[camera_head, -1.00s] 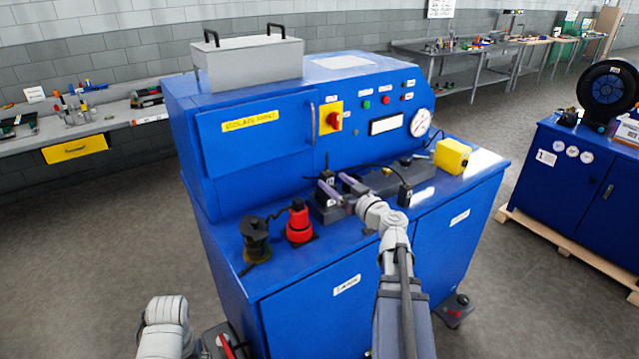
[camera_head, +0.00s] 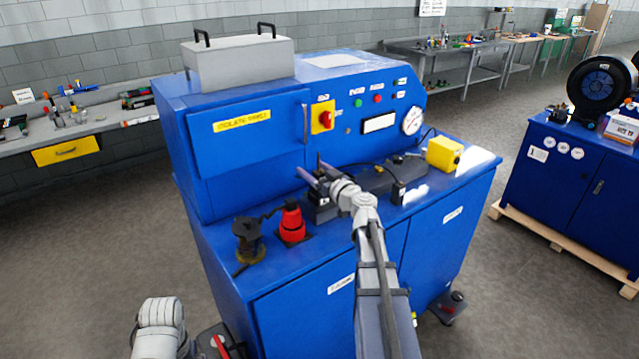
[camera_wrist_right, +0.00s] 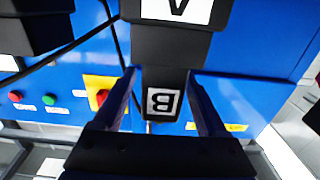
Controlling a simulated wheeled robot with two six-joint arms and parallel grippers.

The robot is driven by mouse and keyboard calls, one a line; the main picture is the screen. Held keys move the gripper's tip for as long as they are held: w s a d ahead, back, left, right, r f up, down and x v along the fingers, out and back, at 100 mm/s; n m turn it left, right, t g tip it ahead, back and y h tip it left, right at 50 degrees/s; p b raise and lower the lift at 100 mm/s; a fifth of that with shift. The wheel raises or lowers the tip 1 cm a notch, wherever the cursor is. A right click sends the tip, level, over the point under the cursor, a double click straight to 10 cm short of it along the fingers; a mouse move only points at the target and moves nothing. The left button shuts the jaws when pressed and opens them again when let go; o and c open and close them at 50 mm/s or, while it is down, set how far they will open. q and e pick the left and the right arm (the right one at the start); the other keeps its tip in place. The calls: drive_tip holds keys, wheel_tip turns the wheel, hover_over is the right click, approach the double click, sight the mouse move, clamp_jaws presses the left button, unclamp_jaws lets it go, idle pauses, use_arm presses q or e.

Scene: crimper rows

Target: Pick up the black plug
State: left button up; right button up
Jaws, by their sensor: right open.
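Several black items stand on the blue machine's ledge, and I cannot tell for certain which is the black plug. A black body with a cord (camera_head: 248,240) stands at the ledge's left end. A black block (camera_head: 318,212) stands near my right gripper (camera_head: 312,168). In the right wrist view, a black block marked B (camera_wrist_right: 162,82) shows between the two open fingers (camera_wrist_right: 162,92), with no clear contact. A block marked A (camera_wrist_right: 175,45) is just above it there. My left gripper is out of view; only my pale left arm link shows.
A red plug-like part (camera_head: 292,222) stands beside the corded black body. A small black labelled box (camera_head: 397,193) with a cable and a yellow box (camera_head: 446,154) stand to the right. The machine's upright panel (camera_head: 250,150) rises behind. The ledge's front right is clear.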

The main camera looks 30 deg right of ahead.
drive_tip(key=shift+c, duration=0.3)
clamp_jaws()
idle(0.3)
